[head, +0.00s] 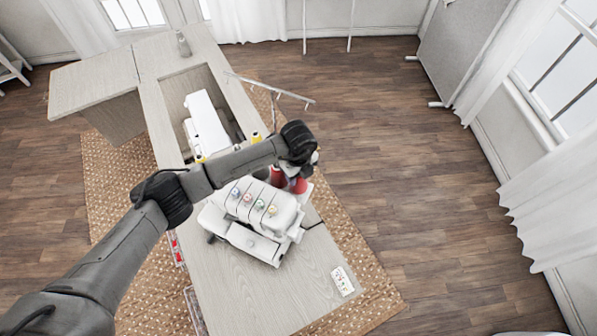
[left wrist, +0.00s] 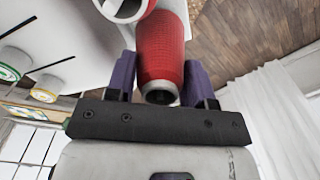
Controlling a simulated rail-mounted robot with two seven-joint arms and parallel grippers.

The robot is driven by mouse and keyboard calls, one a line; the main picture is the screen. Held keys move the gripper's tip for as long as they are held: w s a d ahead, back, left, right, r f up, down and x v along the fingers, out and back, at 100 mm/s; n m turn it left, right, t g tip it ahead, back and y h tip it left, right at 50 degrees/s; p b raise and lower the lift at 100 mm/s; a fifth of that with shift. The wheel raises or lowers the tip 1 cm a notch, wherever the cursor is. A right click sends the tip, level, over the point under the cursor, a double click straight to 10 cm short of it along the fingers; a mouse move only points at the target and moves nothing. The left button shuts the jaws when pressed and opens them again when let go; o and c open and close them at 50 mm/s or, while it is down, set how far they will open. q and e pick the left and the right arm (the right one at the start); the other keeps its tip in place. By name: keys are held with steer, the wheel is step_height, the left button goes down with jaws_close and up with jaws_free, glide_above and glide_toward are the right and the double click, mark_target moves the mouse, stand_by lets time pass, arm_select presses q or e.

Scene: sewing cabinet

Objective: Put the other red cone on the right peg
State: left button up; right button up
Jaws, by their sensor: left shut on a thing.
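My left gripper (head: 303,172) is over the back right of the white overlock machine (head: 262,207). In the left wrist view its two purple fingers (left wrist: 160,80) stand on either side of a red cone (left wrist: 160,48), shut on it. This red cone also shows below the gripper in the head view (head: 299,186). Another red cone (head: 277,177) is just to its left; its red and white end (left wrist: 125,8) shows at the top of the left wrist view. The pegs are hidden by the cones and arm, so I cannot tell whether the held cone touches one. My right gripper is out of view.
A white sewing machine (head: 205,125) sits in the cabinet opening behind. Yellow cones (head: 257,138) stand near my forearm. A thin metal thread stand (head: 270,88) rises near the gripper.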

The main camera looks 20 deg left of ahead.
arm_select(q)
steer(key=shift+f+b, duration=0.4)
steer(key=shift+f, duration=0.25)
steer(key=shift+f, duration=0.1)
steer(key=o, duration=1)
